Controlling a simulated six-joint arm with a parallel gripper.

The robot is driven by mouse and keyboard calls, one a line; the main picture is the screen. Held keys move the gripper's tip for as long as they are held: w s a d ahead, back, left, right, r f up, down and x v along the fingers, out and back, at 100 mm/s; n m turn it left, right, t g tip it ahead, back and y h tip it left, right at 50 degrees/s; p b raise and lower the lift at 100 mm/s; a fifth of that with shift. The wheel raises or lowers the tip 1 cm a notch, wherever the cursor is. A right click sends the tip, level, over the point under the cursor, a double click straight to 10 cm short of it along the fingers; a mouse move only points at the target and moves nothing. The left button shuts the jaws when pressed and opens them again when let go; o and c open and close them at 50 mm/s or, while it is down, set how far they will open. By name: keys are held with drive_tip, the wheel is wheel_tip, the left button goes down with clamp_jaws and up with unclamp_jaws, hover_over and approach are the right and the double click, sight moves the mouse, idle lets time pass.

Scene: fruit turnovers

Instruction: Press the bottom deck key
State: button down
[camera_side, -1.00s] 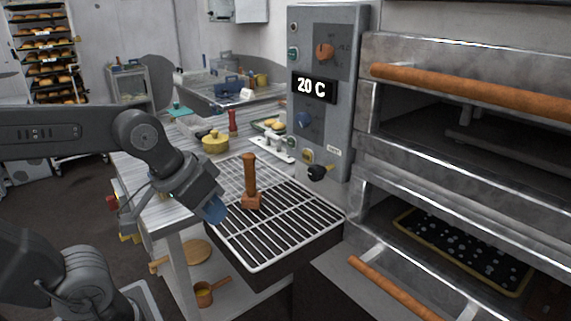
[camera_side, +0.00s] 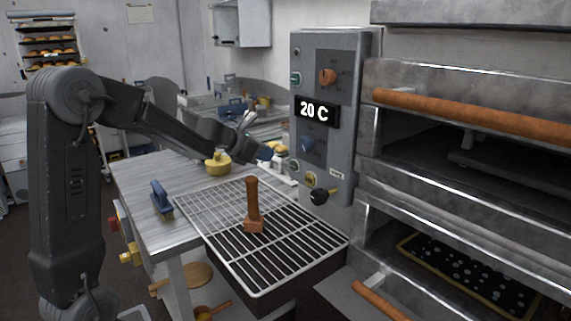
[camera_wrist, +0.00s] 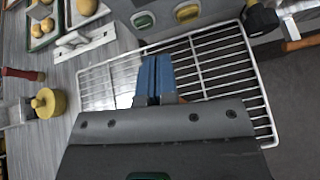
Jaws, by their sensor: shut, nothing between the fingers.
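The grey control panel (camera_side: 342,85) stands beside the oven with a display reading 20 C. On its lower part are a green key (camera_side: 294,164) and a yellow key (camera_side: 310,180), above a black knob (camera_side: 319,196). The wrist view shows the green key (camera_wrist: 143,20) and the yellow key (camera_wrist: 187,13) at the top. My gripper (camera_side: 270,153) is shut and empty, its blue fingertips left of the panel in the side view. In the wrist view the fingertips (camera_wrist: 155,62) point toward the panel, apart from both keys. I cannot read the key labels.
A wire rack (camera_side: 290,260) lies below the panel, with an upright brown wooden-handled tool (camera_side: 252,207) on it. The oven's wooden handles (camera_side: 480,112) stick out at right.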

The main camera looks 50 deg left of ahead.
sight(292, 165)
drive_tip(key=a+n, duration=0.1)
drive_tip(key=a+f+n, duration=0.1)
drive_tip(key=shift+w+a+y, duration=0.1)
drive_tip(key=shift+a+y, duration=0.2)
drive_tip(key=shift+a, duration=0.05)
drive_tip(key=x, duration=0.9)
drive_tip(key=shift+w+f, duration=0.2)
drive_tip(key=shift+w, duration=0.1)
drive_tip(key=shift+w+f, duration=0.1)
drive_tip(key=shift+w, duration=0.05)
